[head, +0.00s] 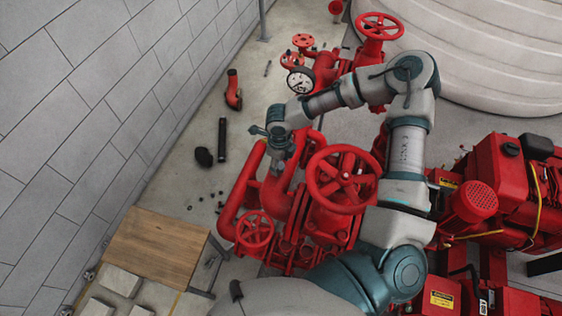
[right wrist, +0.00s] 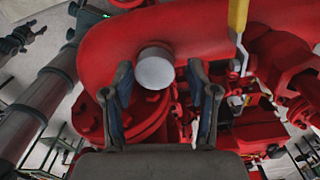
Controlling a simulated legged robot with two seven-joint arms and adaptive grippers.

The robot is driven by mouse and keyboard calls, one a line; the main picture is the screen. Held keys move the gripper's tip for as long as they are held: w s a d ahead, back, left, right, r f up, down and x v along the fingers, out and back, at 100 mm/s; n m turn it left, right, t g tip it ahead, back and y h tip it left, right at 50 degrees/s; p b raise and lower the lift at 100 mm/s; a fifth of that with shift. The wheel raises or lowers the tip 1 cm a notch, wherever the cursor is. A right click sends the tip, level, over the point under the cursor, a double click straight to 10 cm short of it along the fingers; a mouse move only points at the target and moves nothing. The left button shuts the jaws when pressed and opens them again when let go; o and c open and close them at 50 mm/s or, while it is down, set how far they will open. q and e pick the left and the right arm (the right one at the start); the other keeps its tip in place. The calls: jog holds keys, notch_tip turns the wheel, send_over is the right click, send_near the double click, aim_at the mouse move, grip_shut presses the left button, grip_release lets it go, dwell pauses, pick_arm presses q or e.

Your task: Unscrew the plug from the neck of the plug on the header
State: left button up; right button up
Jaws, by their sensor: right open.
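The plug (right wrist: 155,68) is a pale grey round cap on the side of a thick red header pipe (right wrist: 205,38) in the right wrist view. My right gripper (right wrist: 160,74) is open, one finger to each side of the plug in the picture. I cannot tell whether the fingers touch it. In the head view my right gripper (head: 279,150) points down at the red pipework, and the plug cannot be made out there. The neck is mostly hidden behind the plug's face. My left gripper is not clearly seen.
A yellow lever handle (right wrist: 238,20) stands close to the right of the header pipe. A large red handwheel (head: 342,180) and a smaller one (head: 254,230) flank the pipework. A wooden-topped bench (head: 155,245) stands at lower left. Loose parts lie on the floor.

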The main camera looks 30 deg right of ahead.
jog(key=shift+a+m, duration=0.3)
jog(key=shift+m, duration=0.5)
jog(key=m, duration=0.2)
jog(key=shift+r+m, duration=0.1)
jog(key=shift+m, duration=0.2)
jog(key=m, duration=0.3)
jog(key=shift+d+m, duration=0.3)
jog(key=shift+m, duration=1.2)
jog(key=m, duration=0.4)
jog(key=shift+a+m, duration=0.3)
jog(key=shift+m, duration=0.1)
jog(key=m, duration=0.3)
jog(key=m+b, duration=0.1)
jog(key=shift+d+m, duration=0.25)
jog(key=shift+m, duration=0.15)
jog(key=shift+a, duration=0.4)
